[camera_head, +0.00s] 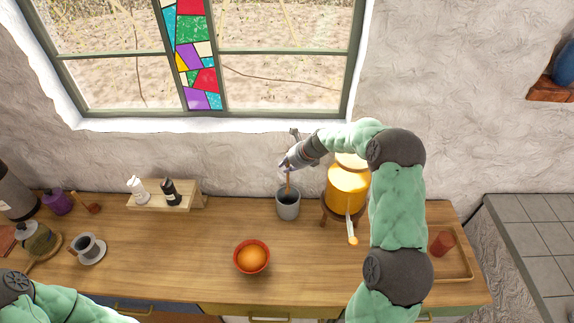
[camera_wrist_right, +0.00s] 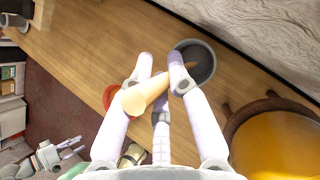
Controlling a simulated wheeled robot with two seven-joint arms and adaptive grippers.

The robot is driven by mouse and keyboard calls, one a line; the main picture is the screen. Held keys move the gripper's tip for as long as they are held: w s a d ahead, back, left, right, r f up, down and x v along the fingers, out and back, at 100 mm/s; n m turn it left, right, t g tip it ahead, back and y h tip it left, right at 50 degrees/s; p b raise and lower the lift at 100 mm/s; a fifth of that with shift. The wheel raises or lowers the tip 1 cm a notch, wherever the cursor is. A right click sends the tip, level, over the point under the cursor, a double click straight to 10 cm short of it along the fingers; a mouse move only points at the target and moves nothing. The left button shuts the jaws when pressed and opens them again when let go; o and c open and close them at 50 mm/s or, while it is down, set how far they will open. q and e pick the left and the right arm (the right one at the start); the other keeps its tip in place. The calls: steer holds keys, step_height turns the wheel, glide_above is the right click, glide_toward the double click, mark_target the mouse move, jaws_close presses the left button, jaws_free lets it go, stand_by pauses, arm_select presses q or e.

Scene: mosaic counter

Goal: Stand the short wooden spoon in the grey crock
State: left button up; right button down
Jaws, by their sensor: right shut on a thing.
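The short wooden spoon (camera_head: 289,181) is held in my right gripper (camera_head: 287,165), which is shut on it above the grey crock (camera_head: 288,208). In the right wrist view the spoon's broad pale end (camera_wrist_right: 134,100) is towards the camera, and its shaft runs between the fingers towards the crock (camera_wrist_right: 204,62). The spoon's lower end is at the crock's mouth; I cannot tell how far inside it is. The crock stands upright on the counter. My left gripper is outside the head view; it shows small in the right wrist view (camera_wrist_right: 62,152), its jaws unclear.
An amber-coloured vessel (camera_head: 346,190) on a stand is close right of the crock. An orange-filled red bowl (camera_head: 251,258) stands in front. A wooden rack (camera_head: 187,202) with two shakers is to the left. A grey cup (camera_head: 88,246) and a tray (camera_head: 456,262) are farther off.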

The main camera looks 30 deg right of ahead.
mark_target(288, 178)
steer(key=shift+f+b, duration=2.05)
steer(key=shift+f, duration=1.7)
steer(key=c, duration=1.1)
jaws_free()
step_height(288, 178, up, 10)
steer(key=shift+s+f, duration=0.1)
